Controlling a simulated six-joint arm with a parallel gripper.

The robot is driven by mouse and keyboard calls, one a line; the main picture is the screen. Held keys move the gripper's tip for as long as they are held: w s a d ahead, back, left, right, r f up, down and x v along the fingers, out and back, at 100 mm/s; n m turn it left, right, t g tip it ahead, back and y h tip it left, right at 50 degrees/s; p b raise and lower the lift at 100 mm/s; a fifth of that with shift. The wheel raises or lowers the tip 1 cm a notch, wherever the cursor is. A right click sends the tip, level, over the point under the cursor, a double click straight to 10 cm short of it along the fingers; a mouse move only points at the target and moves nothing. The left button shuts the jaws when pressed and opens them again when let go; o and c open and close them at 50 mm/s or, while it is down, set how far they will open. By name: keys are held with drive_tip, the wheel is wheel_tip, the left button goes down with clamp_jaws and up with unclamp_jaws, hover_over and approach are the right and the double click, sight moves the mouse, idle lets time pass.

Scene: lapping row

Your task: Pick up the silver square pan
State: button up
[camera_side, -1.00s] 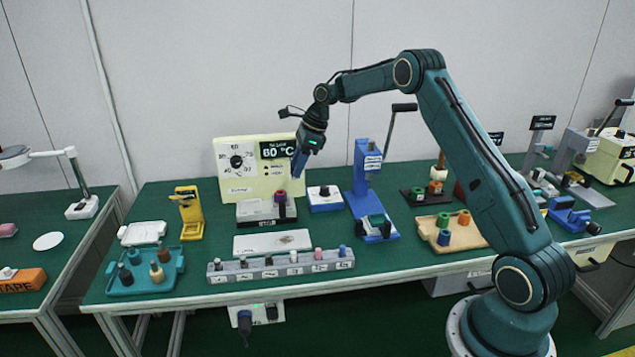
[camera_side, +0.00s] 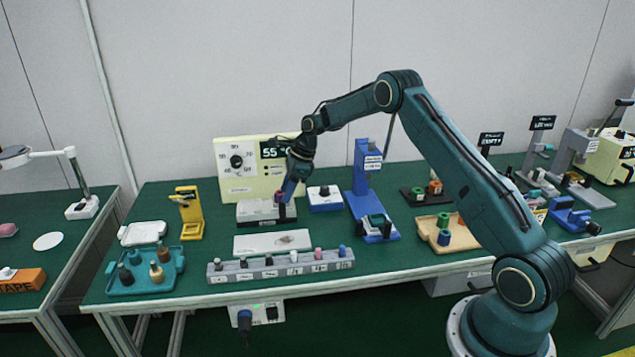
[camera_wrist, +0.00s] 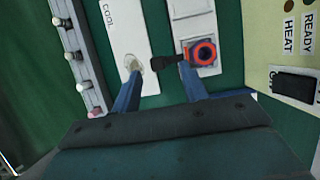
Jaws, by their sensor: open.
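A small square pan (camera_wrist: 191,45) sits on the pale hotplate in the wrist view. A part with a red ring (camera_wrist: 204,52) stands in it and hides most of its surface. Its black handle (camera_wrist: 164,62) sticks out to the left, between my fingers as seen from the wrist. My gripper (camera_wrist: 158,68) is open and empty, with one finger on each side of the handle; I cannot tell if either touches it. In the side view my gripper (camera_side: 286,195) is low over the hotplate (camera_side: 256,212) and largely hides the pan.
The controller box (camera_side: 236,165), reading about 55, stands close behind. The white COOL plate (camera_side: 262,244) lies in front, then a grey rail (camera_side: 236,273) with several small parts. A blue press (camera_side: 362,190) stands to the right, a yellow stand (camera_side: 190,215) to the left.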

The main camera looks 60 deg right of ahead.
sight(282, 204)
drive_tip(key=shift+x, duration=2.65)
drive_tip(key=shift+s+a, duration=0.1)
drive_tip(key=shift+s, duration=0.05)
drive_tip(key=shift+r, duration=0.1)
clamp_jaws()
